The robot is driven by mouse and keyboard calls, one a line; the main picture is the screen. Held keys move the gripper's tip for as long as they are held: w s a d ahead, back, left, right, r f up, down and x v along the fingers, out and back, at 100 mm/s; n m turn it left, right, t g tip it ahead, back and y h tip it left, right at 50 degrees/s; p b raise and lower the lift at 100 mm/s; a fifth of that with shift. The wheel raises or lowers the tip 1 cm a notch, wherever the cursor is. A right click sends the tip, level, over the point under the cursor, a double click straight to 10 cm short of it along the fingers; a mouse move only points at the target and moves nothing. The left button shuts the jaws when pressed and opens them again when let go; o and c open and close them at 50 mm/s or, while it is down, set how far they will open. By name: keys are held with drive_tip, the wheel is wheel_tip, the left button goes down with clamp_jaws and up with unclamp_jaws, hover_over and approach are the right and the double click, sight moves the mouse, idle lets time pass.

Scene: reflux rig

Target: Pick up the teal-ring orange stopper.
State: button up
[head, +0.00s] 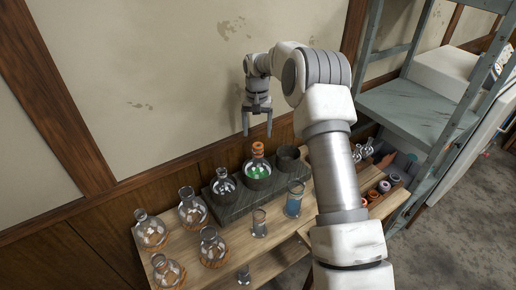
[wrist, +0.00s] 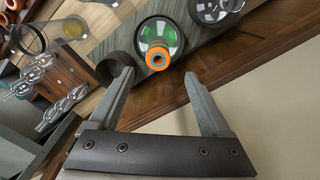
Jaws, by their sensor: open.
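An orange stopper (head: 257,149) sits in the neck of a round flask (head: 258,169) with green liquid, on the dark block at the back of the bench. In the wrist view this stopper (wrist: 157,58) shows end-on, just beyond the fingertips and between their lines; a teal ring on it is too small to make out. Another orange stopper (head: 373,195) lies in the wooden tray at the right; its ring colour cannot be told. My gripper (head: 257,126) points down above the green flask, open and empty, apart from the stopper.
The dark block (head: 232,212) also holds a clear flask (head: 224,186) at left and an empty dark cup (head: 288,158) at right. Several clear flasks (head: 193,211) stand at front left. A blue-liquid beaker (head: 294,199) stands in front. The wall is close behind; a shelf (head: 420,105) rises at right.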

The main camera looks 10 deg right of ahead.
sight(258, 143)
drive_tip(key=f, duration=0.1)
drive_tip(key=f+p, duration=0.1)
drive_tip(key=f, duration=0.3)
drive_tip(key=shift+s+d+f+p, duration=0.1)
drive_tip(key=shift+s+p, duration=0.2)
drive_tip(key=shift+s, duration=0.05)
drive_tip(key=shift+c, duration=0.2)
drive_tip(key=c, duration=1.2)
